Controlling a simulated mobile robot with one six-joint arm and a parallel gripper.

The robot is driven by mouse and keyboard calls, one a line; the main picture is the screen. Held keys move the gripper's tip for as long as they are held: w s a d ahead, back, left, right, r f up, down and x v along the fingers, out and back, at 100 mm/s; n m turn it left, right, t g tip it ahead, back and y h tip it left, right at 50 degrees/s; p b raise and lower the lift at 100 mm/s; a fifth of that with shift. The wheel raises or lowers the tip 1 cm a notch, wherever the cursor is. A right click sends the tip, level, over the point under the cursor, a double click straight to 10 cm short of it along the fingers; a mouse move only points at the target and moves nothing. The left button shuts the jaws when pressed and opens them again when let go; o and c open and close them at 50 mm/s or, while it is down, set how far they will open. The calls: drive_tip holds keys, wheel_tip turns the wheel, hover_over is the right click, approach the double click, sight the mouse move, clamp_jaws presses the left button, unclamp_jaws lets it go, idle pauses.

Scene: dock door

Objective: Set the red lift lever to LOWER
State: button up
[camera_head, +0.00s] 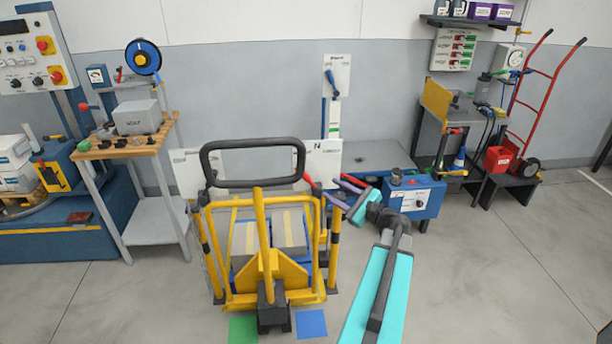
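The yellow pallet truck (258,225) with its black loop handle (252,142) stands in the middle of the view. A small red lever (309,180) shows at its right side, just below and right of the loop. White label plates sit behind the handle, the right one (322,158) near the lever; their small print is too small to read surely. My gripper (331,184) points left toward the lever. Its two purple fingers are apart, with the red lever just left of the fingertips. I cannot tell whether the lever's end lies between them or which setting it has.
Boxes (289,232) stand behind the truck's yellow frame. A blue control box (413,198) is close right of my gripper. A wooden-topped workbench (130,145) is at left, a red hand truck (540,90) at right. Floor at front right is clear.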

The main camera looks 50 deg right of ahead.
sight(306, 175)
drive_tip(key=shift+w, duration=0.15)
drive_tip(key=w+p, duration=0.4)
drive_tip(key=w, duration=0.9)
drive_tip(key=shift+w+d, duration=0.1)
drive_tip(key=shift+w, duration=0.2)
drive_tip(key=shift+c, duration=0.5)
clamp_jaws()
